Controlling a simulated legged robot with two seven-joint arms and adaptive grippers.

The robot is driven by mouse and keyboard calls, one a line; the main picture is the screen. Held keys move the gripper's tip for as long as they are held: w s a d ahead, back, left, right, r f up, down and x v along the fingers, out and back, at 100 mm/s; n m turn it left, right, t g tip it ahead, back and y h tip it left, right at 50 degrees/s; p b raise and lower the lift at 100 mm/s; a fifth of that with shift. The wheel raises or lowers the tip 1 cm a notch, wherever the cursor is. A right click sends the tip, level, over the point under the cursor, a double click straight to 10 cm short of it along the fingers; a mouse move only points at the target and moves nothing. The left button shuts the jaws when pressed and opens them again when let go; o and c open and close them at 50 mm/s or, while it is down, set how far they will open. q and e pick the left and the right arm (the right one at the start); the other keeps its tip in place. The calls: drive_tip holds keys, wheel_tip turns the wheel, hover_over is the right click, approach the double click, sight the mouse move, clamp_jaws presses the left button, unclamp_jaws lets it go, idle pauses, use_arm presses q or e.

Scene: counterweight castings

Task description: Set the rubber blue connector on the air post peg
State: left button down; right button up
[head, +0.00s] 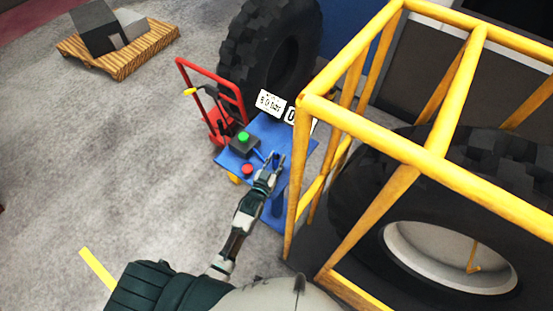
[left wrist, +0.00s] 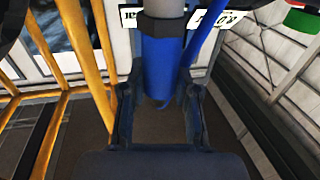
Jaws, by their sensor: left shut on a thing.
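My left gripper (head: 274,160) is over the blue stand (head: 236,163) in the head view, its fingers pointing away from me. In the left wrist view, the blue connector (left wrist: 163,72) is between the fingers of this gripper (left wrist: 160,105), which is shut on it. A dark collar (left wrist: 163,28) and a grey cylinder (left wrist: 163,8) line up with the connector's far end. I cannot tell whether the grey cylinder is part of the connector or the air post peg. In the head view the connector and peg are too small to make out. My right gripper is not in view.
A box with a green button (head: 243,137) and a red button (head: 247,170) are on the stand. White signs (head: 271,102) stand behind. A yellow cage (head: 390,150) with a large tyre is close on the right. A red hand truck (head: 222,125) is left of the stand.

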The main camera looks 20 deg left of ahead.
use_arm(q)
drive_tip(key=shift+p, duration=0.35)
idle(0.5)
drive_tip(key=shift+f+b, duration=0.45)
drive_tip(key=shift+f, duration=0.1)
drive_tip(key=c, duration=0.8)
unclamp_jaws()
drive_tip(key=s, duration=0.4)
drive_tip(key=s+a, duration=0.1)
drive_tip(key=s, duration=0.7)
drive_tip(key=shift+a+f, duration=0.1)
drive_tip(key=shift+a, duration=0.25)
drive_tip(key=shift+f, duration=0.1)
